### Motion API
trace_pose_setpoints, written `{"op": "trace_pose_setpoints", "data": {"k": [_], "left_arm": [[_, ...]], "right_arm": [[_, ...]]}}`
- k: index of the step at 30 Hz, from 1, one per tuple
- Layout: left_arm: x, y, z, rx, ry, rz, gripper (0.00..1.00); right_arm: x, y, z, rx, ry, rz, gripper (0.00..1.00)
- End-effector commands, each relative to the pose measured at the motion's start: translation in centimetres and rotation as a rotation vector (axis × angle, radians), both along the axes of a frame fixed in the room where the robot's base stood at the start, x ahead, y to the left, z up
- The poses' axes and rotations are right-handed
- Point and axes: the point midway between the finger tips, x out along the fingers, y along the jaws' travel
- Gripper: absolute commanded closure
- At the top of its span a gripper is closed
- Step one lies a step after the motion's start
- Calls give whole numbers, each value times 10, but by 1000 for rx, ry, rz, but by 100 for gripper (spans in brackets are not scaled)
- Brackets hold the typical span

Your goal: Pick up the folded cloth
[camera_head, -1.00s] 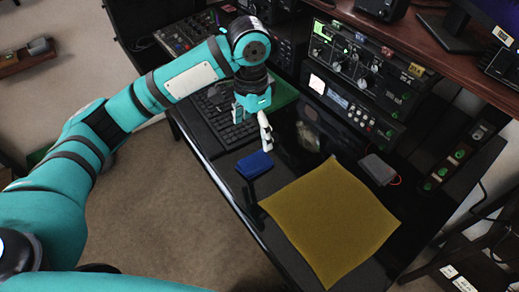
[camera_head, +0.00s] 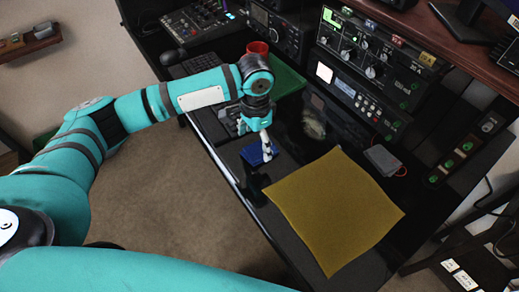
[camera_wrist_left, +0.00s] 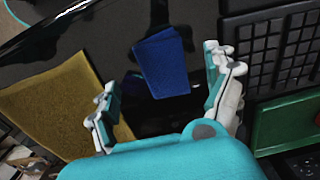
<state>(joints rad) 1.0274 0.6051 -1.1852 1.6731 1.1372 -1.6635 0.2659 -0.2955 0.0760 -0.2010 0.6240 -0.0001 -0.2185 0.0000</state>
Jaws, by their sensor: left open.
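The folded cloth (camera_head: 253,155) is a small blue pad on the dark desk, near its front edge. My left gripper (camera_head: 268,152) is low over it in the head view, and a finger hides part of it. In the left wrist view the blue cloth (camera_wrist_left: 166,62) lies ahead of the open fingers of my left gripper (camera_wrist_left: 165,92), roughly between them, with nothing held. I cannot tell whether the fingers touch it. My right gripper is not in view.
A yellow sheet (camera_head: 335,210) lies flat to the right of the blue cloth. A keyboard (camera_wrist_left: 285,50) and a green mat (camera_head: 288,82) are behind, with a red cup (camera_head: 258,49). A grey block (camera_head: 382,158) lies near the radio units (camera_head: 358,95).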

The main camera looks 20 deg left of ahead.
Motion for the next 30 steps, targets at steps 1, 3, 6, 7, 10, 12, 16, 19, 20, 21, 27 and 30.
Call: {"op": "trace_pose_setpoints", "data": {"k": [1, 3, 6, 7, 10, 12, 16, 19, 20, 21, 27, 30], "left_arm": [[-1, 2, -8, 2, 2, 2, 13], [-1, 5, -19, 1, 3, 1, 13], [-1, 5, -34, 1, 2, -1, 13], [-1, 5, -37, 1, 3, -1, 13], [0, 5, -43, 0, 0, -1, 13], [0, 5, -44, 0, 0, -1, 13], [0, 5, -44, 0, 0, -1, 13], [0, 5, -44, 0, 0, -1, 23], [0, 5, -44, 0, 0, -1, 27], [0, 5, -44, 0, 0, -1, 32], [0, 5, -44, 0, 0, -1, 58], [0, 5, -43, 0, 0, -1, 70]], "right_arm": [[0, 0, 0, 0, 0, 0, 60], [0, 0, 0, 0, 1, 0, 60], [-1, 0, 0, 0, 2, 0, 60], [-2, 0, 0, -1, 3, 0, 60], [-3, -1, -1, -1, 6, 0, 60], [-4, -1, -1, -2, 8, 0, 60], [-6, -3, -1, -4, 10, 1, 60], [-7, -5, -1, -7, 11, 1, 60], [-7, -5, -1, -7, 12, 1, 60], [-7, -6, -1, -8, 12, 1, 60], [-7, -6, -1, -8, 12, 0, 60], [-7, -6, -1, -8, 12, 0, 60]]}}
